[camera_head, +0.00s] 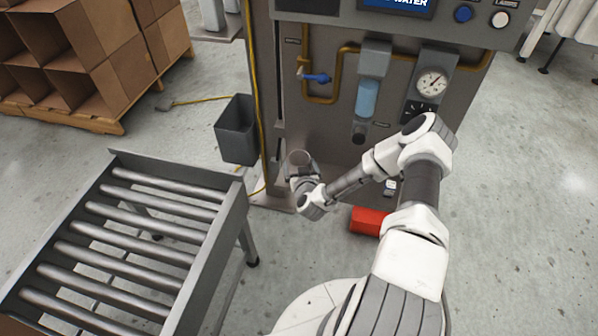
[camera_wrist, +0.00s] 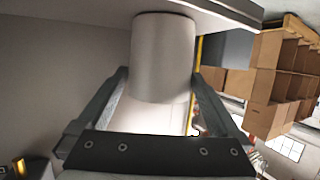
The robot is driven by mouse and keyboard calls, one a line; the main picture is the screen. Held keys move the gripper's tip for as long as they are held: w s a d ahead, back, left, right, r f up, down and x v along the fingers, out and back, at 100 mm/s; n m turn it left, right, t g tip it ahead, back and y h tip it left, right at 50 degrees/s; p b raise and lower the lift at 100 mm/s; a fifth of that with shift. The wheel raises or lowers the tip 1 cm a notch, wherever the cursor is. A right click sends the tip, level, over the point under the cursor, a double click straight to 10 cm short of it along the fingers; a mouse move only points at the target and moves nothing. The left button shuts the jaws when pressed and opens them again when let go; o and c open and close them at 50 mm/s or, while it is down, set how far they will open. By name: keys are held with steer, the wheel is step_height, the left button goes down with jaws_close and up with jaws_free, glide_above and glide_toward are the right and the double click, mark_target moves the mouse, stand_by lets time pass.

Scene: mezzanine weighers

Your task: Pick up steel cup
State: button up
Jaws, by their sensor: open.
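The steel cup (camera_wrist: 163,50) is a plain grey cylinder in the wrist view, which appears upside down. Its end at the top of that picture meets a flat grey surface (camera_wrist: 225,12). My gripper (camera_wrist: 160,78) is open, with one finger on each side of the cup and small gaps visible; I see no firm grip. In the head view a round rim, apparently the cup (camera_head: 299,157), shows at the end of my gripper (camera_head: 301,172), in front of the grey machine. My wrist hides most of it there.
A roller conveyor (camera_head: 150,220) stands at the left. A dark bin (camera_head: 237,130) stands beside the machine panel (camera_head: 335,75), which carries pipes and a gauge. A red box (camera_head: 369,221) lies below my arm. Cardboard boxes (camera_head: 90,50) sit on a pallet at the upper left.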

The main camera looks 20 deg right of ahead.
steer(key=shift+x, duration=0.95)
steer(key=shift+c, duration=0.3)
steer(key=c, duration=1.1)
